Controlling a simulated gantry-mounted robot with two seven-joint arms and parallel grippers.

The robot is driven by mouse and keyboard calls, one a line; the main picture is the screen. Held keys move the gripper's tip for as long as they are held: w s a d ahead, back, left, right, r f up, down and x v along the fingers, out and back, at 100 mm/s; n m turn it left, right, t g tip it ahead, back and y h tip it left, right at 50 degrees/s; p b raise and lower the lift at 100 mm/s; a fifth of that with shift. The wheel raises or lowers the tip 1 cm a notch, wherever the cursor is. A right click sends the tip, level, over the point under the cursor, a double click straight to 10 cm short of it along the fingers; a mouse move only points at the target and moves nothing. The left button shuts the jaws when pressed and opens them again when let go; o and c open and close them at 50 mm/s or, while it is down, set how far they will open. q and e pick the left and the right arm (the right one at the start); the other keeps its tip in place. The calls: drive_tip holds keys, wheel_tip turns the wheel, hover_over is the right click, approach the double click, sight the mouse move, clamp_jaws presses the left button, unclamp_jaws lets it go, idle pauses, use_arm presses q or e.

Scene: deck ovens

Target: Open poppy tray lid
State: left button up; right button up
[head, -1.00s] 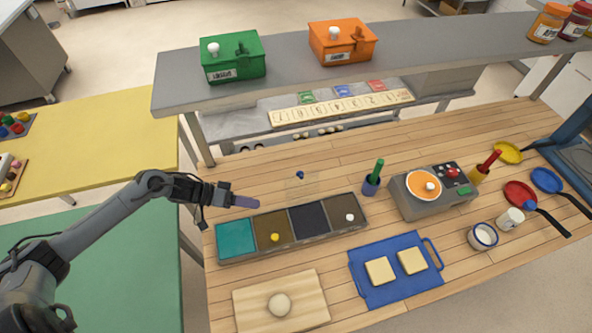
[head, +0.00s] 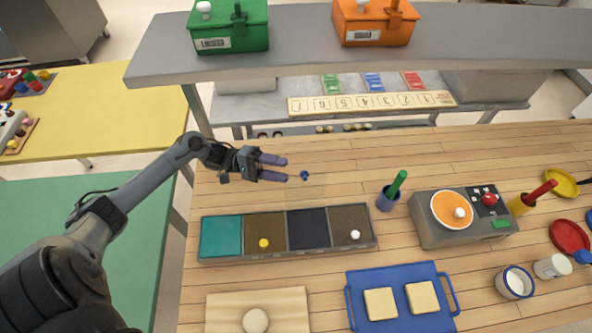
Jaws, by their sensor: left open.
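A long grey tray box (head: 288,254) lies on the wooden counter with a teal, a brown, a near-black and another brown compartment in a row. A yellow knob (head: 264,243) shows over the left brown compartment and a white knob (head: 355,235) over the right one. The near-black compartment (head: 308,229) shows no knob. My right gripper is out of view.
A grey shelf (head: 300,45) with a green box (head: 228,30) and an orange box (head: 375,25) stands behind. A green-handled tool in a blue cup (head: 388,199) and a grey device (head: 460,230) are right. A blue board (head: 400,275) and wooden board (head: 235,305) lie in front.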

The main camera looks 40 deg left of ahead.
sight(304, 187)
use_arm(q)
drive_tip(key=shift+x, duration=2.55)
clamp_jaws()
